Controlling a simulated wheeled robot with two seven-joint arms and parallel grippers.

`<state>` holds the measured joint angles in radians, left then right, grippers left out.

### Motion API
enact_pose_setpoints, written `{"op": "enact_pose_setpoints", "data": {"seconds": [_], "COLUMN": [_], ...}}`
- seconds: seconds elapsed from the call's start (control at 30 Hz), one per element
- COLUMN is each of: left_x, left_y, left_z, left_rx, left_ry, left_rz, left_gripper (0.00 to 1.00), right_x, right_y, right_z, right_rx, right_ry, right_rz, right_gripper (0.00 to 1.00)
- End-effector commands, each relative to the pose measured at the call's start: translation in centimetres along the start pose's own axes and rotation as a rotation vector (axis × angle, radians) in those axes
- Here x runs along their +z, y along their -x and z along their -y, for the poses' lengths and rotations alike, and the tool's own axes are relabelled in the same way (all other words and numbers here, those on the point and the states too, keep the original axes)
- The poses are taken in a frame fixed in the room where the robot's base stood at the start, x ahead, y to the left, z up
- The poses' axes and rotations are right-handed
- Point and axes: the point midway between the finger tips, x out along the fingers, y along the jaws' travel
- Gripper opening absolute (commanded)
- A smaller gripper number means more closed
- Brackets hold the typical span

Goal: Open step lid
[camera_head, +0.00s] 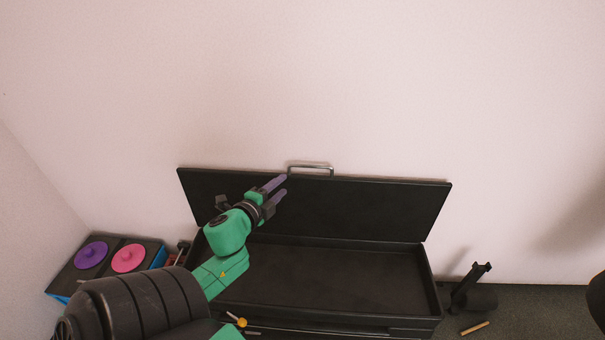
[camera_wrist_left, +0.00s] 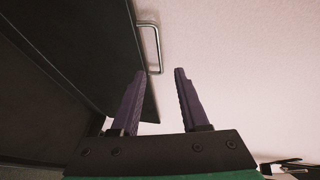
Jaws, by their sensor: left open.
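A long black box has its lid (camera_head: 370,207) raised and leaning back near the wall in the head view. A metal handle (camera_head: 312,169) sits on the lid's top edge. The open box (camera_head: 345,275) looks empty inside. My left gripper (camera_head: 279,184) is open in front of the lid, just left of and below the handle. In the left wrist view, the lid (camera_wrist_left: 75,45) fills the left side, and the handle (camera_wrist_left: 152,45) is beyond the fingertips. Nothing is between the fingers (camera_wrist_left: 160,72). My right gripper is not in view.
A container with a purple disc (camera_head: 91,254) and a pink disc (camera_head: 128,258) stands left of the box. A black object (camera_head: 470,288) and a small wooden stick (camera_head: 475,328) lie on the floor at right. A pale wall (camera_head: 400,90) is close behind the lid.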

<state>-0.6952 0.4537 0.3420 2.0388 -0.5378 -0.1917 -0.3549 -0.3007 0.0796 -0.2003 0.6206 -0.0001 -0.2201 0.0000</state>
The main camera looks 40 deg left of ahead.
Motion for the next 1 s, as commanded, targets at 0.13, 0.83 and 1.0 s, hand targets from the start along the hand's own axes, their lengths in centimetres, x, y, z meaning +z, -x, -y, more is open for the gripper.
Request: {"op": "enact_pose_setpoints", "data": {"seconds": [0.13, 0.83, 1.0], "left_x": [0.0, 0.0, 0.0], "left_y": [-3.4, -13.6, -13.6], "left_z": [0.1, -0.1, -0.1], "left_rx": [-0.003, 0.003, 0.003], "left_ry": [0.002, 0.007, 0.007], "left_rz": [-0.001, 0.001, 0.001], "left_gripper": [0.45, 0.45, 0.03], "right_x": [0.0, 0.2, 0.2], "right_y": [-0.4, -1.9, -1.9], "right_z": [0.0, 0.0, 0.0], "right_rx": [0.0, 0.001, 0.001], "right_ry": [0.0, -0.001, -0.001], "right_rz": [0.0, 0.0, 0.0], "right_gripper": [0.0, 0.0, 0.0]}}
